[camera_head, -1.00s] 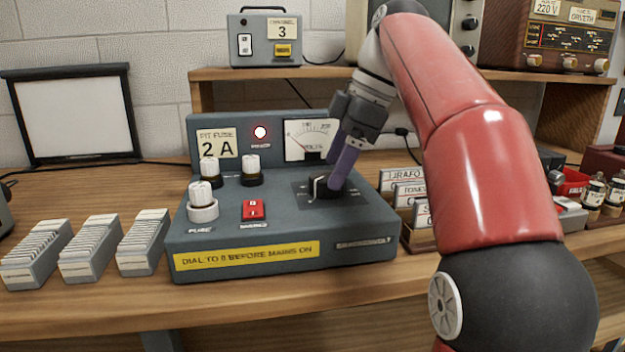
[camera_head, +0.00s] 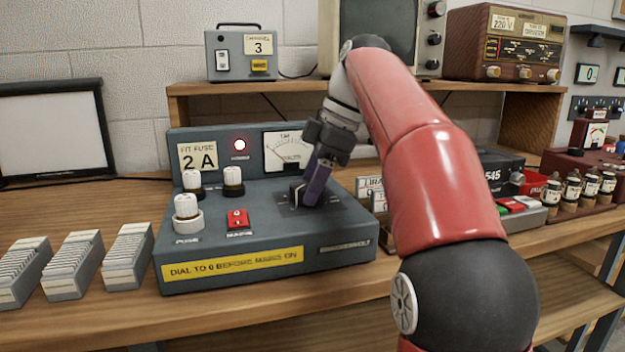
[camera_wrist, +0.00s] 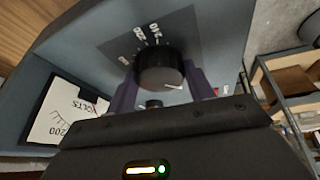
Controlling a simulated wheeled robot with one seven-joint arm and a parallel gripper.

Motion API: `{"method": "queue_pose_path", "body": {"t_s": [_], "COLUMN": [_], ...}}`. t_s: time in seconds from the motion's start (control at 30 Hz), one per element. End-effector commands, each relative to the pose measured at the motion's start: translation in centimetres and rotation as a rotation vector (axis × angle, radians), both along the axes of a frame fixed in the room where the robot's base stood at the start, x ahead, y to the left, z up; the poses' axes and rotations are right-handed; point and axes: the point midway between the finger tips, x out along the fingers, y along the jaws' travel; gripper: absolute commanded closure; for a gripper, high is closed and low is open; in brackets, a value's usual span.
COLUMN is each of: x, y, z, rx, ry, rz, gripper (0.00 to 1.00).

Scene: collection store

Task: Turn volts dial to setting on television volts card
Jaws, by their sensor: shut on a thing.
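The volts dial (camera_head: 297,193) is a black knob with a white mark, on a dark scale plate on the top of the grey supply box (camera_head: 215,262). My gripper (camera_head: 316,187) is shut on the dial from above; in the wrist view its purple fingers stand on both sides of the dial (camera_wrist: 160,68). Scale figures beside the knob are partly readable, with 220 and 240 among them. The volts meter (camera_head: 289,151) is partly behind my gripper; its face also shows in the wrist view (camera_wrist: 62,118). I cannot make out a television volts card.
Card trays (camera_head: 73,262) stand left. A television (camera_head: 378,40) and a radio (camera_head: 503,43) marked 220 V stand on the shelf.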

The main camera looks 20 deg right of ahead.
Motion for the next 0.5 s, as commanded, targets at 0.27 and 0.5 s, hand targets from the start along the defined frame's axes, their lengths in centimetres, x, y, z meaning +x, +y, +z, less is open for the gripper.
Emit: {"method": "queue_pose_path", "body": {"t_s": [0.27,0.5], "x": [-0.07,-0.24], "y": [0.05,0.19], "z": [0.09,0.12], "rx": [-0.001,0.0], "ry": [-0.004,-0.005], "rz": [-0.054,-0.208], "gripper": [0.7,0.7]}}
